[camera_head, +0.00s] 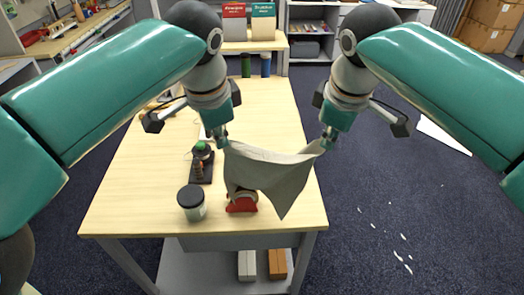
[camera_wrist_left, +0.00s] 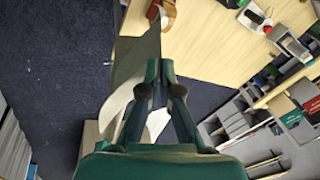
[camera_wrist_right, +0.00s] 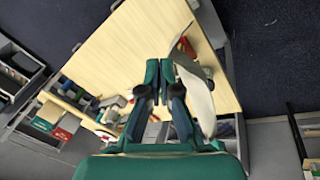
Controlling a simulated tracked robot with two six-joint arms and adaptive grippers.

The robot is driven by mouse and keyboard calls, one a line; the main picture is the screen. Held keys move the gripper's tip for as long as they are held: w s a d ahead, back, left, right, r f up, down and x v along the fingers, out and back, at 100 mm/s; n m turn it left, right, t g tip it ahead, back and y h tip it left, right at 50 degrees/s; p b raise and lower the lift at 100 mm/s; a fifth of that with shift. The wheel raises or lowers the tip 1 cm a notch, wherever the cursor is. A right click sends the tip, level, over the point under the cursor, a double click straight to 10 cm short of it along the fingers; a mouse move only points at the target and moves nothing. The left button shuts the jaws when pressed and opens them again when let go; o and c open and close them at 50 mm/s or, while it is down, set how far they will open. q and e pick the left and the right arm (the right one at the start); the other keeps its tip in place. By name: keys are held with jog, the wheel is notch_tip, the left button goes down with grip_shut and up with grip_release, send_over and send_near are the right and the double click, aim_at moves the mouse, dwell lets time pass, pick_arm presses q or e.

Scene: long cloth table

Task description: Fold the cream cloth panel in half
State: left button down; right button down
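The cream cloth panel (camera_head: 272,178) hangs in the air above the wooden table, stretched between my two grippers, with its lower part drooping to a point. My left gripper (camera_head: 222,141) is closed at the cloth's upper left corner. My right gripper (camera_head: 325,144) is closed at its upper right corner. In the left wrist view the cloth (camera_wrist_left: 122,100) runs along the left of the fingers. In the right wrist view the cloth (camera_wrist_right: 198,98) hangs to the right of the fingers, whose tips are close together.
A dark-lidded jar (camera_head: 192,203), a small dark stand with a green top (camera_head: 201,163) and a red object (camera_head: 242,202) partly behind the cloth are on the table (camera_head: 135,190). Two bottles (camera_head: 256,65) stand at the far end. The table's right side is mostly clear.

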pick_arm(q)
jog(key=shift+s+a, duration=0.1)
jog(key=shift+a, duration=0.4)
pick_arm(e)
jog(key=shift+w+a, duration=0.1)
jog(key=shift+a, duration=0.4)
dwell(1.4)
jog(key=shift+w, duration=0.1)
